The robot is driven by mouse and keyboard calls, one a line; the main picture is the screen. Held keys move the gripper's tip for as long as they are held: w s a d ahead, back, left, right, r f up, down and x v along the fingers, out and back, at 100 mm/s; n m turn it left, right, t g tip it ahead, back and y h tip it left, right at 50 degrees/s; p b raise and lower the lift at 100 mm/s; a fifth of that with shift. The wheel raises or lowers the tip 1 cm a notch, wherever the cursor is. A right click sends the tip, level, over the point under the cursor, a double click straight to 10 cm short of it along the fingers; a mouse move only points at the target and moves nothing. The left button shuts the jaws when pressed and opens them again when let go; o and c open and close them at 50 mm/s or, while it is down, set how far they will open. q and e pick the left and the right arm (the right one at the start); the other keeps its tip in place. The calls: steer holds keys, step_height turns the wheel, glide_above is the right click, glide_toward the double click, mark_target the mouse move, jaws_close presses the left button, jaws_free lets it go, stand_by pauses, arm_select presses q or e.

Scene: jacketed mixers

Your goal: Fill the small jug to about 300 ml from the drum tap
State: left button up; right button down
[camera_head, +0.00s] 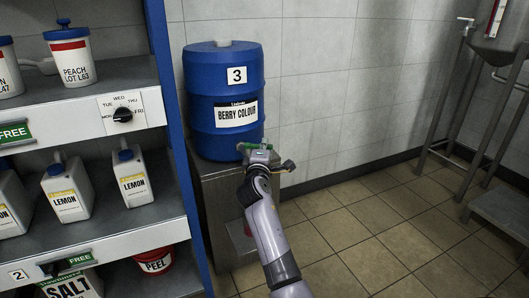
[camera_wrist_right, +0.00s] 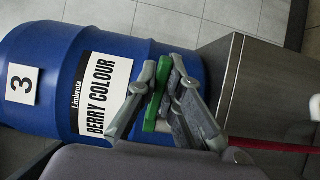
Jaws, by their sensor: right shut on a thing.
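The blue drum (camera_head: 223,105), labelled "BERRY COLOUR" and "3", stands on a metal stand (camera_head: 222,190). My right gripper (camera_head: 258,150) is at the drum's lower front. In the wrist view my right gripper (camera_wrist_right: 165,75) is shut on the green tap handle (camera_wrist_right: 152,122), with a finger on each side. The handle's green also shows in the head view (camera_head: 243,148). The tap's spout and any flow are hidden. I cannot make out the small jug; a red thing (camera_head: 247,229) shows partly behind my right arm, low at the stand. My left gripper is out of view.
A shelf unit (camera_head: 115,250) at the left holds white tubs, lemon jugs (camera_head: 134,180), a salt container and a red peel tub (camera_head: 154,262). A steel vessel on a leg frame (camera_head: 450,110) stands at the right. The tiled floor (camera_head: 380,225) between is clear.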

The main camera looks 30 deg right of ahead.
steer(key=m+g+h+b, duration=0.2)
steer(key=shift+s+a+f+b, duration=0.1)
steer(key=shift+s+a+b, duration=0.2)
steer(key=shift+s+a, duration=0.05)
stand_by(0.4)
steer(key=c, duration=1.7)
jaws_free()
